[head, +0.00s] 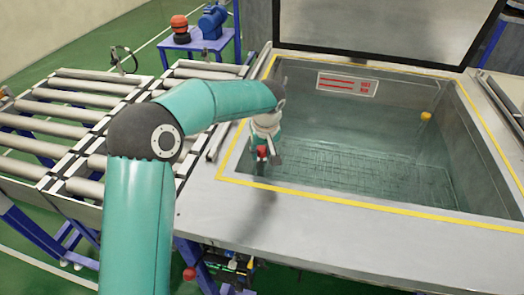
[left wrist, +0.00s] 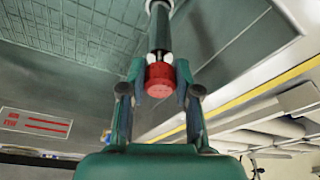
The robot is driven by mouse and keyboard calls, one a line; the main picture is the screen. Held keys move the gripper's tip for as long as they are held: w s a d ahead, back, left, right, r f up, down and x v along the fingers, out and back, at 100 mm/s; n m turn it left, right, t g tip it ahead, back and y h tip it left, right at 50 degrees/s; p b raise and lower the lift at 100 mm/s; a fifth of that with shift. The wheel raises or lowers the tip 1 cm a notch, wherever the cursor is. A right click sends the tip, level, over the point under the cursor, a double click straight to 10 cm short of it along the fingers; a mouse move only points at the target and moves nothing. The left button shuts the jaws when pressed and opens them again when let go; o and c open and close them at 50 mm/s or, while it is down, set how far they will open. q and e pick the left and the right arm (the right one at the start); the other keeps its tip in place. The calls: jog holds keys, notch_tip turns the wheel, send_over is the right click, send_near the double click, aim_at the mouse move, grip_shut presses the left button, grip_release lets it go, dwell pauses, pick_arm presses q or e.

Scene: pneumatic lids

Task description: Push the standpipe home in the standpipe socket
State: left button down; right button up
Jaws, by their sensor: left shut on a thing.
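The standpipe (left wrist: 159,35) is a dark grey pipe with a red end (left wrist: 159,82). In the left wrist view it runs away from me to a pale ring (left wrist: 158,4) at the top edge. The ring may be the standpipe socket; I cannot tell how deep the pipe sits in it. My left gripper (left wrist: 160,70) is shut on the standpipe near its red end, one finger on each side. In the head view my left gripper (head: 265,155) is over the tank's left front corner, and the red end (head: 262,151) shows there. My right gripper is not in view.
The open tank (head: 340,202) has a yellow-lined rim, a mesh floor and a small yellow knob (head: 426,116) inside. A red-lettered sign (head: 346,84) is on its back wall. A roller conveyor (head: 75,96) lies left. A blue stand behind holds a blue motor (head: 213,21).

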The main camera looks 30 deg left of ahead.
pick_arm(q)
jog(key=shift+f+b, duration=0.45)
jog(key=shift+f, duration=0.1)
jog(key=c, duration=0.7)
grip_release()
jog(key=shift+c, duration=0.2)
jog(key=shift+p+v, duration=1.8)
jog(key=shift+v, duration=1.75)
jog(key=v, duration=1.2)
jog(key=shift+f, duration=0.1)
